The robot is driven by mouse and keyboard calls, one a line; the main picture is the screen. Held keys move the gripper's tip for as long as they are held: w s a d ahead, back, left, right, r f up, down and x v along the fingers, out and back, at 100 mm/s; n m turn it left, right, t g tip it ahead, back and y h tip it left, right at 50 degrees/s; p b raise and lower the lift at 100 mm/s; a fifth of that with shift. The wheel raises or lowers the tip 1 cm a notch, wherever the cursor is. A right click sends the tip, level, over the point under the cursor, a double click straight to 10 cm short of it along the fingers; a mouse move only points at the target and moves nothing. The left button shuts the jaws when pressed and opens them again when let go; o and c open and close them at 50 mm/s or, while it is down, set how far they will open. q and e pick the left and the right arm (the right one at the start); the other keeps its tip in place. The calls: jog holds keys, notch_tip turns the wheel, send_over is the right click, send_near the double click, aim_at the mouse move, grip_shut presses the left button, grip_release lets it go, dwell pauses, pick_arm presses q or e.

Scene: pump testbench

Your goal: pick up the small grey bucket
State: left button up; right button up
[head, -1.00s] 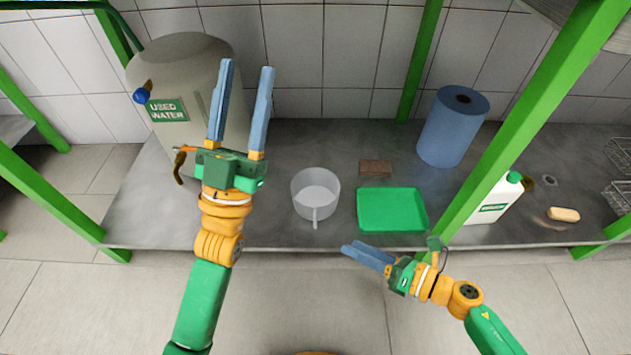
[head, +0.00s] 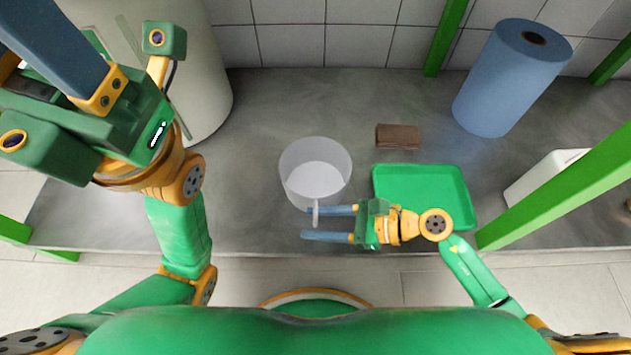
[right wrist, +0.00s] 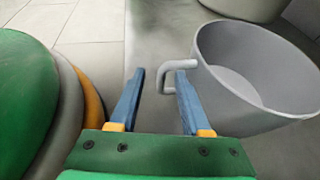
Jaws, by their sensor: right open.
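The small grey bucket (head: 316,180) stands upright on the metal bench in the head view. Its handle (head: 316,212) points toward me. My right gripper (head: 304,223) is open at the handle, its fingers pointing left. In the right wrist view, the bucket (right wrist: 262,88) is at the right. Its handle (right wrist: 167,76) shows between the fingertips of the right gripper (right wrist: 160,74), partly behind the right-hand finger; contact cannot be told. My left gripper (head: 55,50) is large at the upper left of the head view, its fingertips cut off by the frame.
A green tray (head: 450,190) lies right of the bucket, partly under my right arm in the view. A brown block (head: 398,136) and a blue paper roll (head: 510,80) are behind. A large tank (head: 205,90) stands left. A green post (head: 570,190) rises at the right.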

jog(key=shift+w+a+f, duration=0.1)
jog(key=shift+a, duration=0.2)
grip_shut()
dwell(1.2)
